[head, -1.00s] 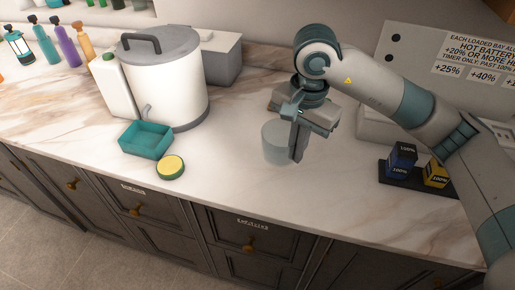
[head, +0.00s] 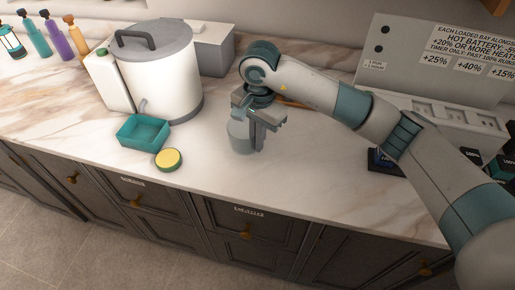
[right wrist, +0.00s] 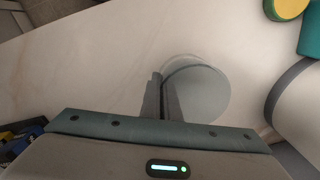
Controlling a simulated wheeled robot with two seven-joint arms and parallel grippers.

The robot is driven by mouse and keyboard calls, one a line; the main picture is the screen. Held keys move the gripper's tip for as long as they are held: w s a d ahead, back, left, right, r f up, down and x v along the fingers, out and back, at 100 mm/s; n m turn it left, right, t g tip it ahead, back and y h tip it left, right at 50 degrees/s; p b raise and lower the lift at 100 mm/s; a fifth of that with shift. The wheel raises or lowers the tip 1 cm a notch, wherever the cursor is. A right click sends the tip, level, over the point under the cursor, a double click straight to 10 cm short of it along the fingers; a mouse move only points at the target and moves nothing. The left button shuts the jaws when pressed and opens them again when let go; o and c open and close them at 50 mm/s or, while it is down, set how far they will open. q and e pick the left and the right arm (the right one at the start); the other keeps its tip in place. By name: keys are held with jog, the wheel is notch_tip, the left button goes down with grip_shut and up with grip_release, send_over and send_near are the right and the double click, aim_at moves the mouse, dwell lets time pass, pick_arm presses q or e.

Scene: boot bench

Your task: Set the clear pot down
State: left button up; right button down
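The clear pot (head: 240,138) is a see-through grey cylinder over the pale marble counter, right of the teal tray. My right gripper (head: 258,138) comes down at its right side, its fingers close together at the pot's edge. In the right wrist view the pot's round outline (right wrist: 203,95) lies against the narrow fingers (right wrist: 163,98), which look shut on its near wall. The pot looks upright. I cannot tell whether its base touches the counter. My left gripper is out of view.
A large white lidded urn (head: 160,80) with a tap stands behind the teal tray (head: 143,132). A yellow-green sponge (head: 168,160) lies near the front edge. A grey station with slots (head: 440,75) and dark battery blocks (head: 383,158) are right.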

notch_tip(320, 180, down, 3)
jog(key=shift+f+p, duration=0.15)
jog(key=shift+p, duration=0.85)
jog(key=shift+f, duration=0.2)
jog(key=shift+f+b, duration=0.2)
jog(key=shift+b, duration=0.1)
jog(key=c, duration=2)
grip_release()
jog(key=shift+r, duration=0.1)
